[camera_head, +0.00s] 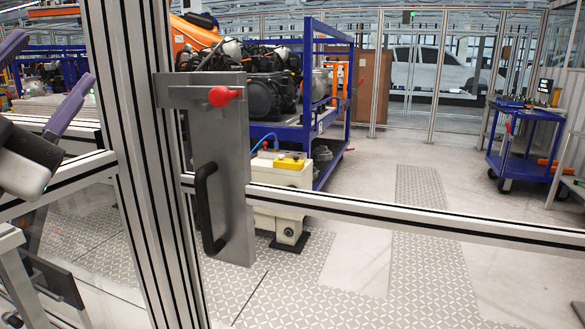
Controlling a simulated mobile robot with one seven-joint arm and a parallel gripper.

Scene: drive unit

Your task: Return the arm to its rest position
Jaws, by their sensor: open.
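My gripper (54,60) is at the left edge of the head view, partly cut off by the frame. Its two purple fingers point up and to the right and are spread apart, with nothing seen between them. The white and black gripper body (30,160) is below them. The rest of my arm is mostly out of view. The gripper appears left of an aluminium fence post (140,160); the exact distance between them cannot be told.
A grey gate latch plate (225,150) with a red knob (221,96) and a black handle (203,205) is on the fence. A rail (400,215) runs right. Beyond stand a blue rack (306,110) with an engine, a yellow-topped machine (285,190) and a blue cart (520,150). Floor between is open.

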